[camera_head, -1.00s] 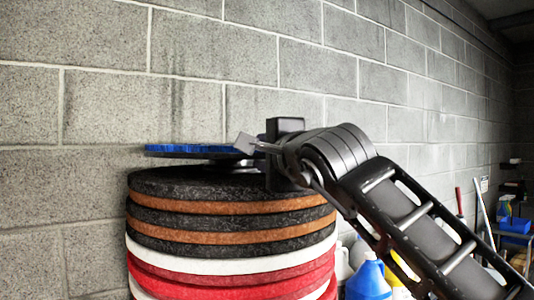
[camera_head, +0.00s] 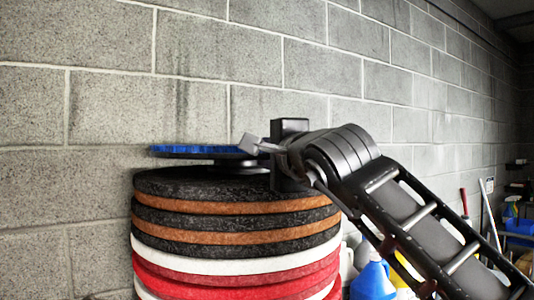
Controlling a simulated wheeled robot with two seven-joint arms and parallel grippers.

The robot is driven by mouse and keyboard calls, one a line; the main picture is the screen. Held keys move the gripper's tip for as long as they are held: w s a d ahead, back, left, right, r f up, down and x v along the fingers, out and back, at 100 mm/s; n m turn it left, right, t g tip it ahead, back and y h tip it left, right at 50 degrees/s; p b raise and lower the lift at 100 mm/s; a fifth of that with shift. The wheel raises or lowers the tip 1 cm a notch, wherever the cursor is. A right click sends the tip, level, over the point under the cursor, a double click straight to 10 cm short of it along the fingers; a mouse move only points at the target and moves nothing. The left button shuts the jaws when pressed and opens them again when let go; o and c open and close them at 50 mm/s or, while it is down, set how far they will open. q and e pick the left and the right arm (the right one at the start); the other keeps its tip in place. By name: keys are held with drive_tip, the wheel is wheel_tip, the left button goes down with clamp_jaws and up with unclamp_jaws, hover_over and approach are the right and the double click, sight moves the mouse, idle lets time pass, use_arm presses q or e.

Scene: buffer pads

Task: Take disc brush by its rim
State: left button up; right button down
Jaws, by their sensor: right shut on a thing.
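The disc brush (camera_head: 196,150) is a flat dark disc with blue bristles facing up. It lies above the top black pad of a tall stack of round buffer pads (camera_head: 233,208), with a dark hub under it. My right gripper (camera_head: 250,146) comes in from the right and is shut on the brush's right rim. Its fingers and the wrist hide that edge of the brush. My left gripper is not in view.
A grey block wall (camera_head: 150,100) stands close behind the stack. A shelf with a blue bin (camera_head: 520,228) and upright handles are at the far right.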

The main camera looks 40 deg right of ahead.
drive_tip(key=shift+r, duration=3.3)
